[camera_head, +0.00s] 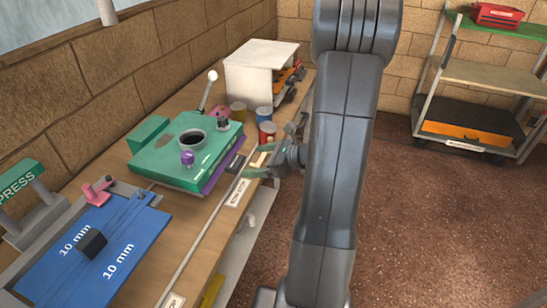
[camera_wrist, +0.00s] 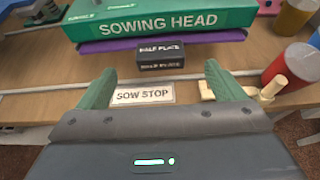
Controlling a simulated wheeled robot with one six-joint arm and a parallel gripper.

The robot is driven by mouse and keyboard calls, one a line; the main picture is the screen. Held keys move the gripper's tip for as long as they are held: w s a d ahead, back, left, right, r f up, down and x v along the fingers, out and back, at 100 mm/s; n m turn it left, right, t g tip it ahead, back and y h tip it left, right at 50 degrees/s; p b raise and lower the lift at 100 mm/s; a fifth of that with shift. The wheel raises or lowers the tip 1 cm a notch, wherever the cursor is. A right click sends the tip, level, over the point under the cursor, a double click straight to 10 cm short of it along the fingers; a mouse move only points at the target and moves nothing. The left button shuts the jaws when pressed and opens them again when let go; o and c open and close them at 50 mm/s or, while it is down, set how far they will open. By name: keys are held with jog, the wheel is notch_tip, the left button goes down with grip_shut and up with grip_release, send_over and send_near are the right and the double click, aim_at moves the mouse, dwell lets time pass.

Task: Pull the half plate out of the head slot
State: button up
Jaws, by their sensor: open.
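The half plate is a thin purple plate (camera_head: 219,176) under the green sowing head (camera_head: 180,160), with its edge showing along the front. In the wrist view its purple edge (camera_wrist: 200,39) runs below the block lettered SOWING HEAD (camera_wrist: 160,22). A dark block labelled HALF PLATE (camera_wrist: 161,54) sticks out from its front middle; it shows in the head view too (camera_head: 236,163). My gripper (camera_wrist: 158,80) is open and empty. Its two green fingers point towards the dark block from in front, one to each side, and appear short of it. How deep the plate sits is hidden.
A SOW STOP label (camera_wrist: 143,95) and a metal rail (camera_wrist: 40,91) lie before the head. A small tan latch-like piece (camera_wrist: 262,93) is by the right finger. A red can (camera_wrist: 290,66) stands at right. A blue 10 mm board (camera_head: 90,250) is at lower left.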

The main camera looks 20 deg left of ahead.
aim_at(238, 162)
jog(key=x, duration=0.7)
jog(key=c, duration=1.2)
